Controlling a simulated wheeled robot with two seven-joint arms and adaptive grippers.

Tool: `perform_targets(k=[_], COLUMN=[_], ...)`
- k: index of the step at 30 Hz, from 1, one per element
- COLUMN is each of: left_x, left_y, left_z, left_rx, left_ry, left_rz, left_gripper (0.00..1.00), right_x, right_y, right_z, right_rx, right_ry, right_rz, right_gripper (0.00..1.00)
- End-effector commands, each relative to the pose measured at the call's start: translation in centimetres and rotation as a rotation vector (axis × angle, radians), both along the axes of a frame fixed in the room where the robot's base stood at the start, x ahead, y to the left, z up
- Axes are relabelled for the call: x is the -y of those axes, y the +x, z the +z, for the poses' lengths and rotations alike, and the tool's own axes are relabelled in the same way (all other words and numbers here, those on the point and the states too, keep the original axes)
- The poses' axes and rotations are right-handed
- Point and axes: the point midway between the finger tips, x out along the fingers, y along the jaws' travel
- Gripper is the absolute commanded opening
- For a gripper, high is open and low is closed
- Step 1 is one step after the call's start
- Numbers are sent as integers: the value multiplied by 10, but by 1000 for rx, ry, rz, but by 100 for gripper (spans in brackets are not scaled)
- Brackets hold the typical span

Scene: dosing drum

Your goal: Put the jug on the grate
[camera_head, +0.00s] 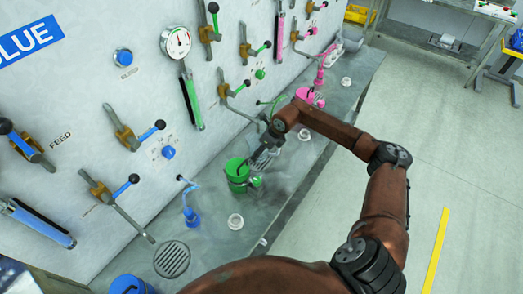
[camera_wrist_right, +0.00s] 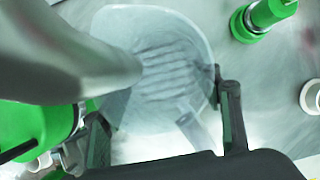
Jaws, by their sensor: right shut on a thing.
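The clear, see-through jug (camera_wrist_right: 150,95) fills the middle of the right wrist view, seen from close above. Slots like those of a grate show through it, and I cannot tell whether its base touches them. My right gripper (camera_wrist_right: 165,125) is shut on the jug, with one dark finger on each side. In the head view my right gripper (camera_head: 262,155) is beside the green cylinder on the bench; the jug is hard to make out there. A round, dark slotted grate (camera_head: 172,259) lies bare nearer on the bench, below the blue spout. My left gripper is not in view.
A grey pipe (camera_wrist_right: 75,55) reaches across the jug in the wrist view. The green cylinder (camera_head: 237,182), a blue spout (camera_head: 190,205) and a white ring (camera_head: 235,221) are nearby. The wall panel (camera_head: 100,90) carries levers and a gauge. Open floor (camera_head: 470,150) lies right.

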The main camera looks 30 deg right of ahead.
Motion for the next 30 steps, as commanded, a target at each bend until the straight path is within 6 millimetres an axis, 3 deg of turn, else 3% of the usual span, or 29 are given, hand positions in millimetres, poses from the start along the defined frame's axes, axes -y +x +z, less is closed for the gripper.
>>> perform_targets(k=[18, 19, 26, 30], left_x=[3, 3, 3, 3], left_y=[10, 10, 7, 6], left_z=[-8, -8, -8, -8], left_rx=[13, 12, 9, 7], left_ry=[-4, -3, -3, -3], left_rz=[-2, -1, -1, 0], left_gripper=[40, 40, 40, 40], right_x=[-1, -1, -1, -1], right_y=[0, 0, 0, 0], right_z=[-12, -12, -12, -12], right_rx=[1, 0, 1, 1], right_ry=[1, 0, 1, 1], right_rz=[1, 1, 1, 1], right_gripper=[33, 60, 76, 76])
